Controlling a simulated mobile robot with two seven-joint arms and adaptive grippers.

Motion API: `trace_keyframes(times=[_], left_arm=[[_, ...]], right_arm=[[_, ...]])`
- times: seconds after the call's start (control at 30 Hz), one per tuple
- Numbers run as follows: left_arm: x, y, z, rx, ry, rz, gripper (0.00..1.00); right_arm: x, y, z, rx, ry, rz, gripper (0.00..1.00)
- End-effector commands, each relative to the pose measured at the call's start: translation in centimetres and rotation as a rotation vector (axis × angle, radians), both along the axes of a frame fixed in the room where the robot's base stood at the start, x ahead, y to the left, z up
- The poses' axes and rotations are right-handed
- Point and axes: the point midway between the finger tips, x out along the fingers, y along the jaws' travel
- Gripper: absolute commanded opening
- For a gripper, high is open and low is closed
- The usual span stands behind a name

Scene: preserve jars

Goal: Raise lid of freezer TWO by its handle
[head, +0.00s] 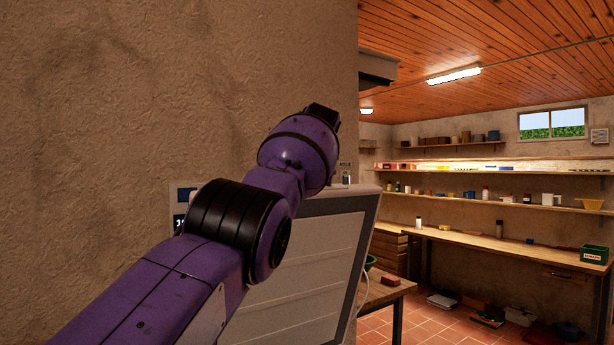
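A pale grey panel with a dark border and a ribbed inner face (318,262) stands steeply tilted against the plastered wall. It looks like the underside of a raised freezer lid. No handle shows on it, and I cannot read which freezer it belongs to. My purple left arm crosses in front of it and hides its left part. Only a small black part of my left gripper (322,114) shows beyond the wrist, above the panel's top edge. Its fingers are hidden, so I cannot tell whether it is open or touches anything. My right gripper is out of view.
A small blue and white sign (185,194) is on the wall, partly behind my arm. A wooden table (388,297) stands right of the panel. A long workbench (490,243) and shelves line the far room. A green box (594,253) sits at the bench's right. Tiled floor shows between them.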

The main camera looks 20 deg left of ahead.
Motion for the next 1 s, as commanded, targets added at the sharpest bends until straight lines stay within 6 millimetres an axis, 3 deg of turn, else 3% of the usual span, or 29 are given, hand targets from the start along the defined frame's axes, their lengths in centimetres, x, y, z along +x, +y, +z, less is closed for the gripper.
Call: trace_keyframes(times=[0.63, 0.67, 0.7, 1.0], left_arm=[[-0.09, 0.08, 0.23, 0.005, 0.001, -0.002, 0.0], [-0.09, 0.08, 0.23, 0.005, 0.001, -0.002, 0.18], [-0.09, 0.07, 0.22, 0.004, 0.001, -0.002, 0.24], [-0.1, 0.09, 0.19, 0.002, 0.001, -0.001, 0.24]], right_arm=[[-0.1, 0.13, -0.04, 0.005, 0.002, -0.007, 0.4], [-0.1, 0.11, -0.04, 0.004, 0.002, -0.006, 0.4], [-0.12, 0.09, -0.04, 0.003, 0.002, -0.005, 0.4], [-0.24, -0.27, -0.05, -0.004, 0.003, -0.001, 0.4]])
